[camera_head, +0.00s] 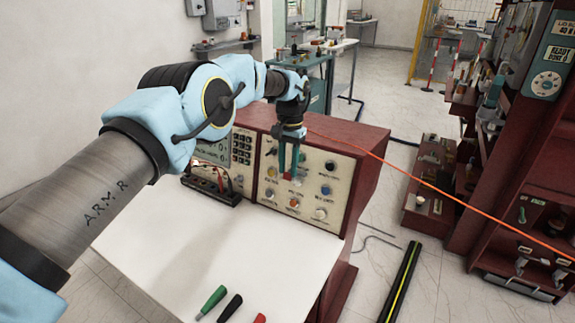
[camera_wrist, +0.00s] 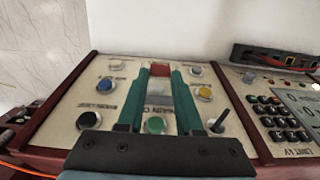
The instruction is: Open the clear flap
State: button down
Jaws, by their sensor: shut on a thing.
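My gripper (camera_head: 288,174) reaches down from above to the cream control panel (camera_head: 262,190) on the red console's front. Its two green fingers show large in the wrist view (camera_wrist: 159,75), either side of a clear, pale flap (camera_wrist: 159,90). The gripper is shut on the flap. A red button (camera_wrist: 160,70) shows between the fingertips. The fingers hide parts of the flap's sides, so its exact angle is hard to tell. In the head view the flap is mostly hidden by the fingers.
Other panel controls surround the fingers: a green button (camera_wrist: 155,125), a yellow one (camera_wrist: 204,93), a black knob (camera_wrist: 89,119) and a toggle lever (camera_wrist: 219,122). A white worktop (camera_head: 190,240) lies before the panel. An orange cable (camera_head: 430,186) runs to the right.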

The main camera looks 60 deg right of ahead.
jog(key=shift+d, duration=0.15)
jog(key=shift+y, duration=0.3)
dwell(0.4)
jog(key=c, duration=0.6)
grip_release()
jog(key=shift+o, duration=0.2)
